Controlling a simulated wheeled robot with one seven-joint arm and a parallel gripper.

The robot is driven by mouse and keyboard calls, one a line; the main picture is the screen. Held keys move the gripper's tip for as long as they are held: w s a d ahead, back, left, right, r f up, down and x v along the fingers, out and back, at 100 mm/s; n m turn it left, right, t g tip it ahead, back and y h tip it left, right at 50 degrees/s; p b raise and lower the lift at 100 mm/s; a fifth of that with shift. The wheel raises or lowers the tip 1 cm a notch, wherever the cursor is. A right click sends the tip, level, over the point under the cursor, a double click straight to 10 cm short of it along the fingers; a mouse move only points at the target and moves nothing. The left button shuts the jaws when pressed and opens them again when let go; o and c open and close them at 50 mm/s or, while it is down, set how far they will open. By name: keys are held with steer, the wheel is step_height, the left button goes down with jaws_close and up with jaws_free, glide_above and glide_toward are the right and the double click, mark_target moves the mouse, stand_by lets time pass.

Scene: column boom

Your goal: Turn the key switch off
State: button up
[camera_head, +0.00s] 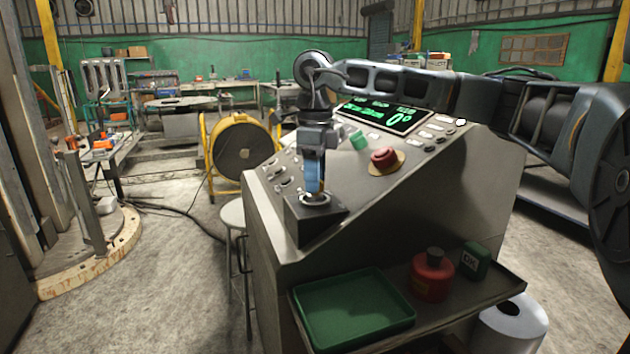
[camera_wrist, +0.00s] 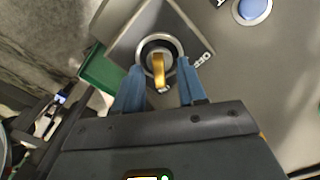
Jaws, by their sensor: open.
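The key switch (camera_wrist: 158,58) shows in the wrist view as a silver ring with a yellow key (camera_wrist: 158,72) in its centre. It sits on a dark square box on the console, and this box (camera_head: 314,222) shows in the head view at the console's near left corner. My gripper (camera_head: 314,190) points down right over the switch. In the wrist view the two blue fingertips of my gripper (camera_wrist: 160,80) stand apart, one on each side of the key. I cannot tell whether they touch the ring.
The sloped console carries a red mushroom button (camera_head: 384,158), a green knob (camera_head: 358,140) and a lit display (camera_head: 385,116). A side shelf below holds a green tray (camera_head: 353,308), a red bottle (camera_head: 432,276) and a green box (camera_head: 475,261). A stool (camera_head: 232,215) stands left.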

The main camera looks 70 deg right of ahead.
steer(key=shift+f, duration=0.6)
jaws_close()
